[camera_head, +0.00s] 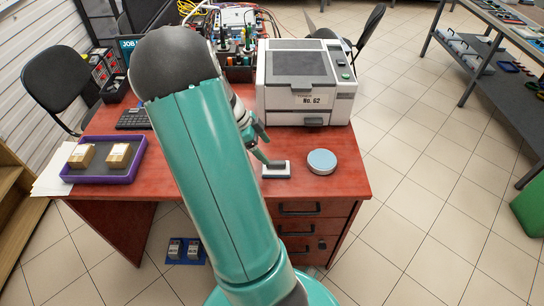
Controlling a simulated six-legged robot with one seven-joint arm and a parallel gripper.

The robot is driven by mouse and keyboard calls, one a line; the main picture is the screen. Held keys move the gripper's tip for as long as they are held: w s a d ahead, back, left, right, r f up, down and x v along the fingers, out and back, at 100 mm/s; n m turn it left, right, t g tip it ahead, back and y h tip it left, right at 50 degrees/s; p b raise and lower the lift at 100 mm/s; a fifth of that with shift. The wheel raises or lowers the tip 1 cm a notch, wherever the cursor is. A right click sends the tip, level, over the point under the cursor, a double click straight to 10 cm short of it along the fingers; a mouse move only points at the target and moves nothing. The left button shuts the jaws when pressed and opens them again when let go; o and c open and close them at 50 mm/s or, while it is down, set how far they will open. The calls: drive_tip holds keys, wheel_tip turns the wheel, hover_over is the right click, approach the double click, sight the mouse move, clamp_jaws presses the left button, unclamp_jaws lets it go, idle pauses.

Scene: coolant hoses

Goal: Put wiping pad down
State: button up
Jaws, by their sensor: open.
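The wiping pad (277,172) is a small block, dark on top with a pale lower edge. It appears to rest on the red desk (330,188) near the front edge, left of a round light-blue disc. My gripper (272,163) is at the pad's top, reaching down to it from behind my teal arm. The jaws are open, but the fingers are small here. I cannot tell whether they still touch the pad.
The round light-blue disc (321,161) lies right of the pad. A white machine labelled No. 62 (308,84) stands behind. A purple tray (104,159) with two boxes is at left, near a black keyboard (133,119). The desk's front right corner is clear.

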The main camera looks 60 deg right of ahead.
drive_tip(key=shift+v, duration=2.15)
drive_tip(key=w+a+r+n+t, duration=0.35)
drive_tip(key=a+r+n, duration=0.3)
drive_tip(key=a, duration=0.35)
drive_tip(key=w+a+r+n+t, duration=0.3)
drive_tip(key=w+a+r+n, duration=0.15)
drive_tip(key=a+n, duration=0.5)
drive_tip(key=s+a+r+n+t+y, duration=0.1)
drive_tip(key=s+a+r+n+t, duration=0.1)
drive_tip(key=a+n, duration=0.5)
drive_tip(key=s+a+r+n+t+y, duration=0.1)
drive_tip(key=s+a+r+n+t, duration=0.2)
drive_tip(key=a, duration=1.1)
drive_tip(key=s+r+n, duration=0.2)
drive_tip(key=n, duration=0.2)
drive_tip(key=shift+n, duration=0.4)
drive_tip(key=shift+c, duration=0.5)
